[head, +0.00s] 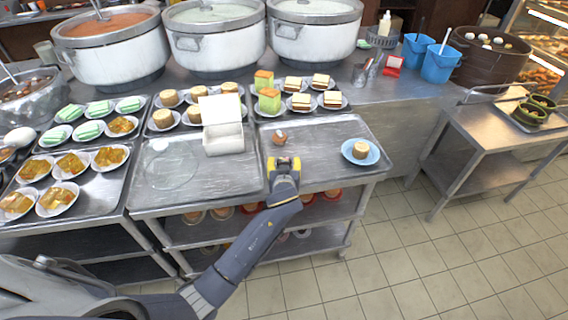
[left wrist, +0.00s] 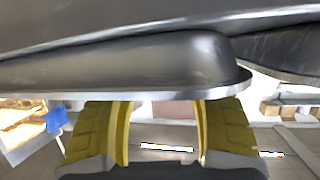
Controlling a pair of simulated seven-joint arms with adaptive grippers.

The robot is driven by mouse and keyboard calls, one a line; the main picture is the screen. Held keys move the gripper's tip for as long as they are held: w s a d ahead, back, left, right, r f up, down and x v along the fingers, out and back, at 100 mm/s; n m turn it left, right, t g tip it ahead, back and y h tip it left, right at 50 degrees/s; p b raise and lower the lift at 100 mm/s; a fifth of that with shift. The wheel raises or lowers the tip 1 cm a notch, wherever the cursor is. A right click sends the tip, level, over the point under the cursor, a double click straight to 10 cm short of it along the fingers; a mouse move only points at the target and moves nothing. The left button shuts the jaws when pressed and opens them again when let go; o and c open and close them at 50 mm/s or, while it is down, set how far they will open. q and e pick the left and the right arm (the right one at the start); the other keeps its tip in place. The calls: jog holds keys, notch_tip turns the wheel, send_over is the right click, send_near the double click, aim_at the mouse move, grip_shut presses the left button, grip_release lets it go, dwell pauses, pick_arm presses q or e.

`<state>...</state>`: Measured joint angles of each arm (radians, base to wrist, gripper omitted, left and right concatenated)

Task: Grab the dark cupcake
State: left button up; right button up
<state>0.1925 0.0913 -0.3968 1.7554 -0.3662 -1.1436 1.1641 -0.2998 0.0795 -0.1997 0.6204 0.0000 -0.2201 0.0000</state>
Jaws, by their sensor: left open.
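A small dark brown cupcake (head: 280,136) sits on the right-hand metal tray (head: 317,140), towards its left side. My left gripper (head: 284,161) is over the front part of that tray, just nearer the camera than the cupcake and apart from it in the picture. Its yellow fingers are open, and they also show spread in the left wrist view (left wrist: 160,132). I see nothing held between them. In the left wrist view a tray edge (left wrist: 140,68) fills the upper middle; I cannot make out the cupcake there. My right gripper is not in view.
A light-topped cake on a blue plate (head: 372,159) stands at the tray's right. A white open box (head: 223,135) and a clear round lid (head: 171,167) are on the left. Plated cakes (head: 300,102) line the back, before large stockpots (head: 215,40). The tray's middle is clear.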

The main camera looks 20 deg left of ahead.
pick_arm(q)
jog(key=shift+x, duration=1.05)
jog(key=c, duration=0.9)
